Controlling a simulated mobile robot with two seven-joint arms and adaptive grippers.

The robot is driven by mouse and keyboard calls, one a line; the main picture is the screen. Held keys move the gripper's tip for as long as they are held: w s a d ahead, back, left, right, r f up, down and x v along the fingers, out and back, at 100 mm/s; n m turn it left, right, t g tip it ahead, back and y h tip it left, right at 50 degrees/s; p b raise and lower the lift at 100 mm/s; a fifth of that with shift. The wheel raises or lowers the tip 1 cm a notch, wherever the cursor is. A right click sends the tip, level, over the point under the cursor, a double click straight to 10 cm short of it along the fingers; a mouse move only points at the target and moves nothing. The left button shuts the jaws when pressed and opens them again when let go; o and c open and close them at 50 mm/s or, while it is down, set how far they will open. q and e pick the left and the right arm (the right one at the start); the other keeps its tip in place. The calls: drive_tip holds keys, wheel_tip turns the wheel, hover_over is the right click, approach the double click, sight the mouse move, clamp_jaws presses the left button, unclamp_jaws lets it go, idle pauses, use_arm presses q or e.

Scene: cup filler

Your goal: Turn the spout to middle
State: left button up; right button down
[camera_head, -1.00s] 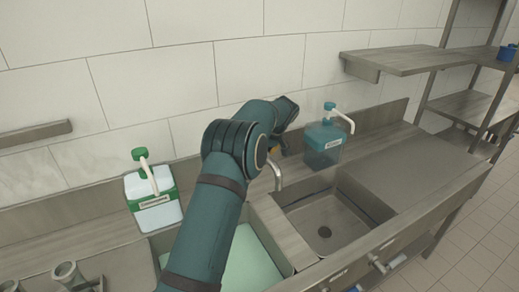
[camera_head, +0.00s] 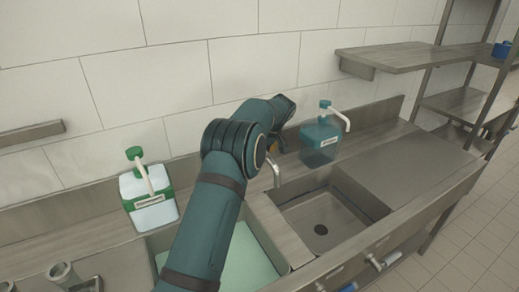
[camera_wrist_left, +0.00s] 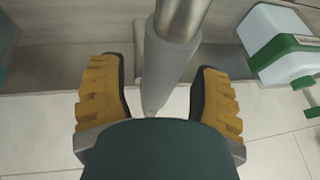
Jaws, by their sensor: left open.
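The metal spout (camera_head: 276,176) shows in the head view behind my left arm, its visible end near the divider between the two basins. Its base is hidden by my arm. In the left wrist view the faucet's grey metal column (camera_wrist_left: 170,60) stands between the two yellow fingers of my left gripper (camera_wrist_left: 158,85). The fingers are open, one on each side, with gaps visible. In the head view only a bit of yellow of my left gripper (camera_head: 272,145) shows past the wrist. My right gripper is not in view.
The left basin (camera_head: 246,262) holds pale green liquid; the right basin (camera_head: 325,215) is empty. A green-and-white soap dispenser (camera_head: 150,205) stands left and a blue dispenser (camera_head: 319,143) right of the faucet. The tiled wall (camera_head: 180,90) is close behind. The right counter (camera_head: 405,160) is clear.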

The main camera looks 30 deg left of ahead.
use_arm(q)
drive_tip(key=v, duration=1.2)
drive_tip(key=shift+w, duration=0.1)
